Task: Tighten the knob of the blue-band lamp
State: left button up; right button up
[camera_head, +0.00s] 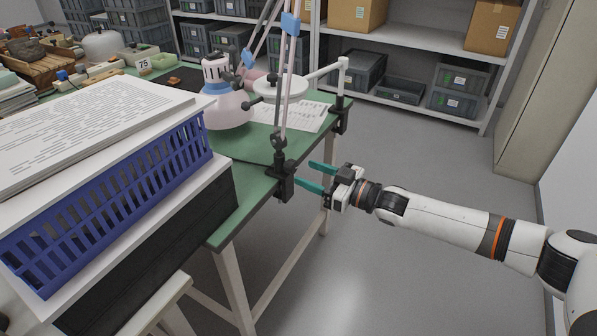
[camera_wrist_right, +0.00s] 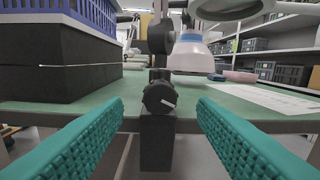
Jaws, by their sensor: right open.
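The blue-band lamp has a pale pinkish shade (camera_head: 226,106) with a blue band near its neck, above the green table. The shade also shows in the wrist view (camera_wrist_right: 192,54). A black clamp (camera_head: 284,184) grips the table's near edge, with thin lamp arms rising above it. In the wrist view the knob lies between and beyond the fingertips (camera_wrist_right: 160,106), apparently untouched. My left gripper is out of view.
A blue basket (camera_head: 110,205) with papers on top stands on dark boxes at the left. A white ring-headed lamp (camera_head: 281,88) has its own clamp (camera_head: 340,119) at the table's far right. A paper sheet (camera_head: 305,116) lies on the green table (camera_head: 240,148). The floor at right is clear.

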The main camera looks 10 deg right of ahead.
aim_at(295, 167)
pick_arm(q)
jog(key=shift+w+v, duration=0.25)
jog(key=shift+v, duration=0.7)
pick_arm(e)
jog(key=shift+x, duration=2)
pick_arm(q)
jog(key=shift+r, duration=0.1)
pick_arm(e)
jog(key=c, duration=1)
jog(key=shift+o, duration=0.2)
jog(key=m+p, duration=0.2)
jog(key=shift+r+p, duration=0.15)
jog(key=shift+p, duration=0.15)
jog(key=m+p, duration=0.2)
jog(key=m, duration=0.1)
jog(key=shift+m+p, duration=0.3)
jog(key=shift+p, duration=0.05)
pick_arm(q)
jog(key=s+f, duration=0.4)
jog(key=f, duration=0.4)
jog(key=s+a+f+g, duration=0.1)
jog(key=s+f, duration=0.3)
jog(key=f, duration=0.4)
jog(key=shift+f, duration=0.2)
pick_arm(e)
jog(key=o, duration=1)
jog(key=shift+c, duration=0.2)
jog(key=shift+s+d, duration=0.1)
jog(key=shift+d, duration=0.05)
